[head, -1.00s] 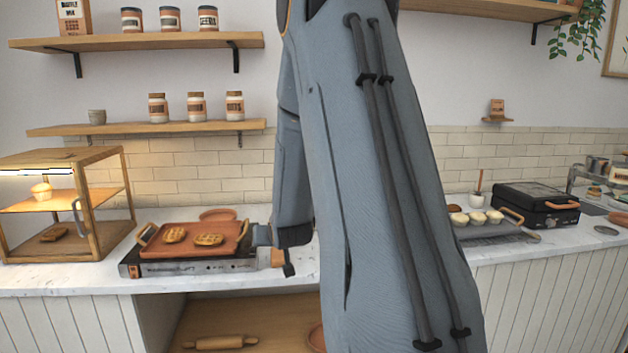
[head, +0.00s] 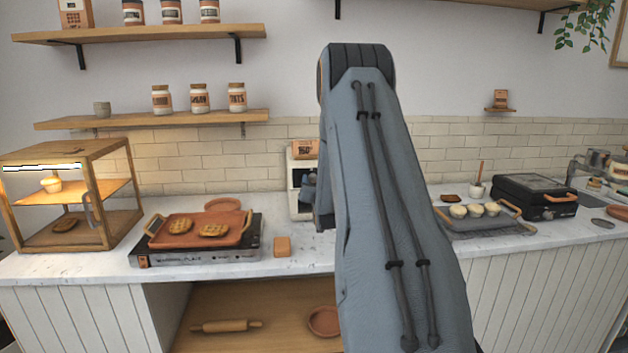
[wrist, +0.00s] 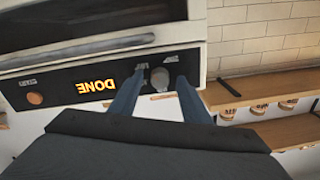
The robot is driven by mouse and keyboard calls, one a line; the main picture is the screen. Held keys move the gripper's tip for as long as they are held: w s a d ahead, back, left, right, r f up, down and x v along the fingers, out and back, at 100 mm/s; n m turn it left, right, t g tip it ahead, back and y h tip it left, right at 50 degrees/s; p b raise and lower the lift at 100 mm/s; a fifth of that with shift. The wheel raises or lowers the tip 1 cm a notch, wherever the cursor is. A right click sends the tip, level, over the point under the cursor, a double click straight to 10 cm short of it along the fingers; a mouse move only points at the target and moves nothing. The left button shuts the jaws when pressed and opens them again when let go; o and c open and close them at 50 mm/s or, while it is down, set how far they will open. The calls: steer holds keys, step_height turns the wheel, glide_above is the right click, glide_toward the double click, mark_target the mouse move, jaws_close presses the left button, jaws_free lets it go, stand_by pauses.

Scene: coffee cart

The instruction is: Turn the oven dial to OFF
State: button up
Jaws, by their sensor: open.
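The oven (head: 294,177) is a small white appliance at the back of the counter in the head view, mostly hidden behind my arm. In the wrist view the oven (wrist: 98,45) appears upside down, with a dark control panel, a lit display (wrist: 97,86) reading DONE and a long handle. A grey round dial (wrist: 160,78) sits on the panel to the right of the display; its setting is too small to read. My gripper (wrist: 159,80) is open, with one finger on each side of the dial. I cannot tell whether the fingers touch it.
A brown button or knob (wrist: 35,98) is at the panel's left end in the wrist view. A griddle (head: 200,255) with a waffle tray (head: 160,242) stands left, beside an orange block (head: 282,246). A wooden display case (head: 115,195) is further left; a black press (head: 535,198) stands right.

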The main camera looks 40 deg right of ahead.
steer(key=shift+w+d, duration=0.25)
steer(key=shift+w, duration=0.25)
steer(key=c, duration=1)
steer(key=shift+c, duration=0.2)
